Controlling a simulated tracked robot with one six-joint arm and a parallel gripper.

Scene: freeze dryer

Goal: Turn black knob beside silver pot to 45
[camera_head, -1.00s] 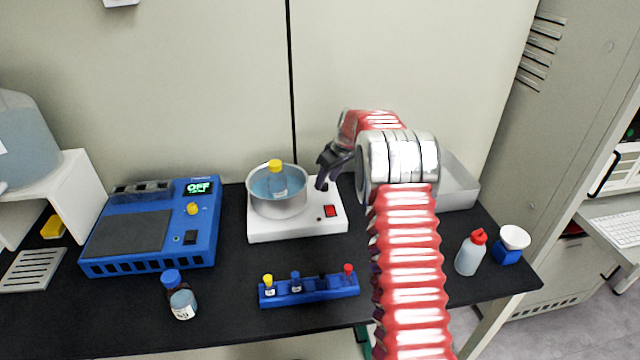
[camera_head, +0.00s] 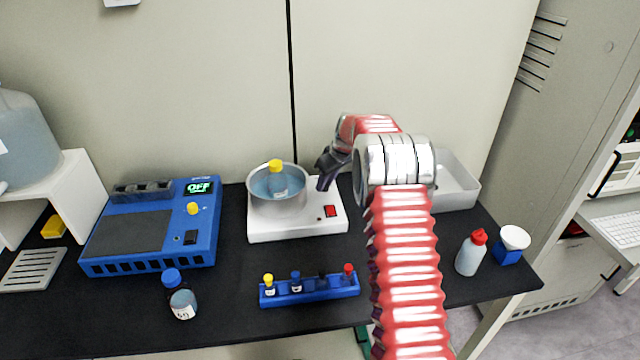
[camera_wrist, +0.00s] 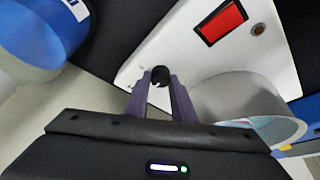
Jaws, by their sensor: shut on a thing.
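The silver pot (camera_head: 279,208) stands on a white hot plate (camera_head: 285,233) and holds liquid and a yellow-capped bottle (camera_head: 276,179). In the wrist view the pot (camera_wrist: 236,100) is at the lower right, on the white plate (camera_wrist: 190,68). The black knob (camera_wrist: 159,75) is on the plate beside the pot, between my fingertips. My gripper (camera_wrist: 158,84) is shut on the knob. In the head view my gripper (camera_head: 322,184) comes down at the plate's right rear and hides the knob. I cannot read the knob's angle or any scale.
A red switch (camera_head: 330,211) is on the plate's front right. A blue tube rack (camera_head: 310,291) stands in front. A blue device reading OFF (camera_head: 150,228) is at left. A squeeze bottle (camera_head: 470,255) stands at the right.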

